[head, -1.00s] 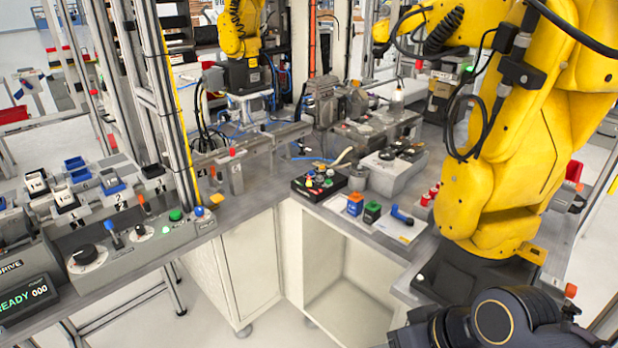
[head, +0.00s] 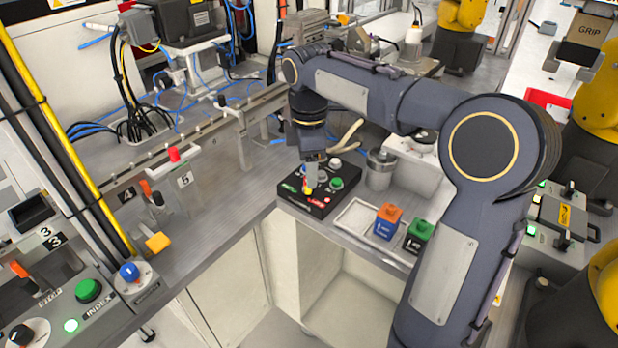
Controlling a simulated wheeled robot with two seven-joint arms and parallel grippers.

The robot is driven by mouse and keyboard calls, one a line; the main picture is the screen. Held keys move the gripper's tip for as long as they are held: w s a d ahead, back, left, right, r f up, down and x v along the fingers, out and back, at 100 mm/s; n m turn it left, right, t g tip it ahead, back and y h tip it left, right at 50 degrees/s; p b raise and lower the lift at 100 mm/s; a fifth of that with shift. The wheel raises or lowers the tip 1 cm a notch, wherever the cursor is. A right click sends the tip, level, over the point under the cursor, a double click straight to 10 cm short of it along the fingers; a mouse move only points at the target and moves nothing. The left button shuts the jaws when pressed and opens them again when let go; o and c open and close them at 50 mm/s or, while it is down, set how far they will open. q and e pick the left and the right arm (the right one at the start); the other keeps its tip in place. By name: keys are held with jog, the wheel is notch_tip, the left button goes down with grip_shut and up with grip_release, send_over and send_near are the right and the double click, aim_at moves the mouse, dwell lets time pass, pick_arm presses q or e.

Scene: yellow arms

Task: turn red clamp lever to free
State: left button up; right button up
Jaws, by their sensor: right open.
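A red-topped lever or knob (head: 174,155) stands on a post beside the number 5 plate, on the rail at left of centre. I cannot tell for sure which is the clamp lever. My right gripper (head: 310,188) points down over the black button box (head: 328,207), to the right of both levers and well apart from them. Its jaws are open, small in the picture, and seem empty. A yellow button and a red label show on the box close under it. My left gripper is out of view.
An orange-and-blue block (head: 388,221) and a green-topped block (head: 419,235) stand right of an empty white tray (head: 357,217). A metal canister (head: 380,168) stands behind. A control panel (head: 75,312) lies at lower left. The bench before the levers is mostly clear.

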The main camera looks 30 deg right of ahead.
jog(key=shift+f, duration=1.75)
jog(key=shift+c, duration=0.3)
jog(key=c, duration=0.9)
